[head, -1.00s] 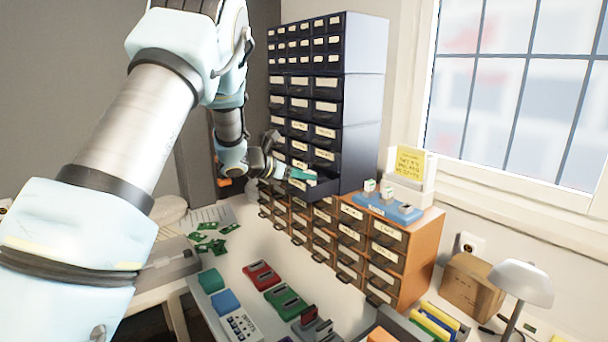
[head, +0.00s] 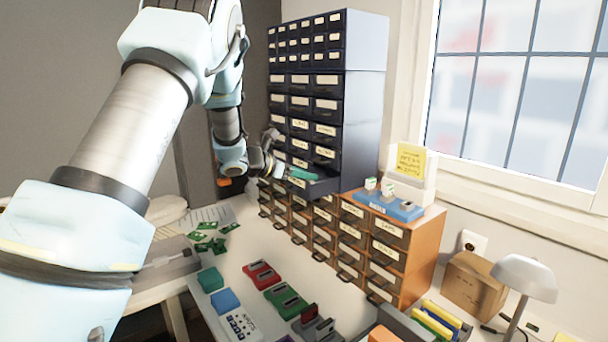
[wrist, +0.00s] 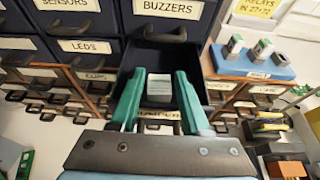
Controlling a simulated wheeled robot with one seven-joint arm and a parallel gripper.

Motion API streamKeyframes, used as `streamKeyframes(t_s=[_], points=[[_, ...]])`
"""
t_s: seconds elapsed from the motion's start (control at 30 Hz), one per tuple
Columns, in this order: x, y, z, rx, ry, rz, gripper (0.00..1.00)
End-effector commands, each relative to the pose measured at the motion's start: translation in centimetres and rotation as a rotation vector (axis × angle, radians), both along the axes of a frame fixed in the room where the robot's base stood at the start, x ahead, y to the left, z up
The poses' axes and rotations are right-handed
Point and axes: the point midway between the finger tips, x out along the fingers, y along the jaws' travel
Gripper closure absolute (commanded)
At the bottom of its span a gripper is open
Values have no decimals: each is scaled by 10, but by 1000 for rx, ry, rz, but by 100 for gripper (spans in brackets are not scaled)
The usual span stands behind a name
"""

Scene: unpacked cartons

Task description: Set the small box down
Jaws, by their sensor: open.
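The small box (wrist: 159,88), pale with a white top, is between the fingers of my gripper (wrist: 160,75) in the wrist view. It appears to stand inside the pulled-out dark drawer (wrist: 208,92) below the BUZZERS drawer. The green fingers are apart, one on each side of the box, with narrow gaps showing. In the head view my gripper (head: 290,175) is at the open drawer (head: 323,187) of the dark cabinet, and the box cannot be made out there. The box's underside is hidden.
The dark drawer cabinet (head: 362,110) stands on orange-framed drawers (head: 425,240). To the right, a blue stand (head: 388,206) holds several small boxes. Green boards (head: 210,242) and coloured blocks lie on the table. A lamp (head: 525,275) and carton (head: 470,282) stand at lower right.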

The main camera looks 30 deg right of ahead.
Motion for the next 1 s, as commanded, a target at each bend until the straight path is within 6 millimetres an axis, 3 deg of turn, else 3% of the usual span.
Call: streamKeyframes(t_s=[0.03,0.13,0.43,0.47,0.8,1.0], points=[[-5,1,-14,20,12,-6,33],[-6,0,-14,20,12,-7,33],[-7,-1,6,20,13,-10,33],[-6,8,2,16,11,-4,33],[-17,74,34,7,6,-3,33],[-22,100,47,7,5,-4,33]])
